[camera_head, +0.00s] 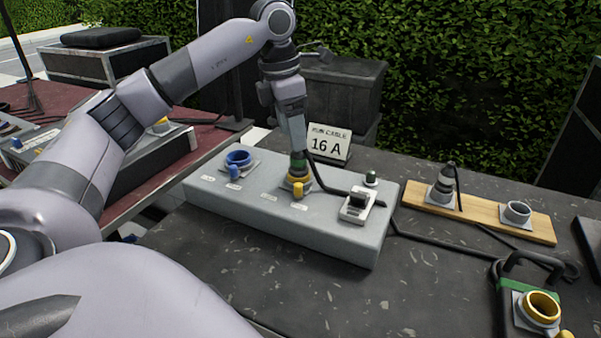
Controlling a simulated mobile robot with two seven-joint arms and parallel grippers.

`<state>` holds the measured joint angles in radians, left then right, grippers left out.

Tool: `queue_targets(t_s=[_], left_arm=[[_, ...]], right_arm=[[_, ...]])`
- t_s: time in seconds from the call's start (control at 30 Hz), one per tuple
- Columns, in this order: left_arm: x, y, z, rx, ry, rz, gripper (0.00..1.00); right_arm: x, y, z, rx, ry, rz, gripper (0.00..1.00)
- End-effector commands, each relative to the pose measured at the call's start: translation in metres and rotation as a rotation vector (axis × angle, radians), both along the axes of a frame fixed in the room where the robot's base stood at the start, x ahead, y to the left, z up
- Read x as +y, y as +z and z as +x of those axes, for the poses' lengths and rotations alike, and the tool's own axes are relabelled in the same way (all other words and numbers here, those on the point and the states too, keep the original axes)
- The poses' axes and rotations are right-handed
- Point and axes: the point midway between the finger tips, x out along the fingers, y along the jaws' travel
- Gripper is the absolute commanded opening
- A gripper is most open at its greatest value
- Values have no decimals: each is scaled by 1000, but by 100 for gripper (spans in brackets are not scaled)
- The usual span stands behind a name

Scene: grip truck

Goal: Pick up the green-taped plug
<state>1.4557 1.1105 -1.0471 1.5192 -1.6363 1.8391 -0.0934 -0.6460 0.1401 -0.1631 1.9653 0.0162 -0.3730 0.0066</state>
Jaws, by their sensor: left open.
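A dark plug with a green band (299,167) stands upright in the yellow socket (299,187) on the grey box (235,203). A black cable leads from it to the right. My left gripper (297,152) points down from above, at the plug's upper part. The jaws are open; the plug's top is hidden by them, and I cannot tell whether they touch it. My right gripper is not in view.
The box also carries a blue socket (238,158), a black switch (357,200) and a small green-topped part (370,179). Another dark plug (446,180) and an empty grey socket (517,211) are on a wooden board (480,211).

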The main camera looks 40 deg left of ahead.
Motion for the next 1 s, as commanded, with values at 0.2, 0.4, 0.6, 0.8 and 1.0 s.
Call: queue_targets(t_s=[0.2,0.4,0.6,0.8,1.0], left_arm=[[-9,-30,2,3,-3,0,65],[-12,-52,6,1,-1,-2,65],[-12,-54,6,0,-1,-2,65],[-12,-54,6,0,-1,-2,19],[-12,-54,6,-2,-1,-3,1]], right_arm=[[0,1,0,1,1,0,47],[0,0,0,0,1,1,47],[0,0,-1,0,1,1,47],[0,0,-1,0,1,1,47],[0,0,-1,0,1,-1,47]])
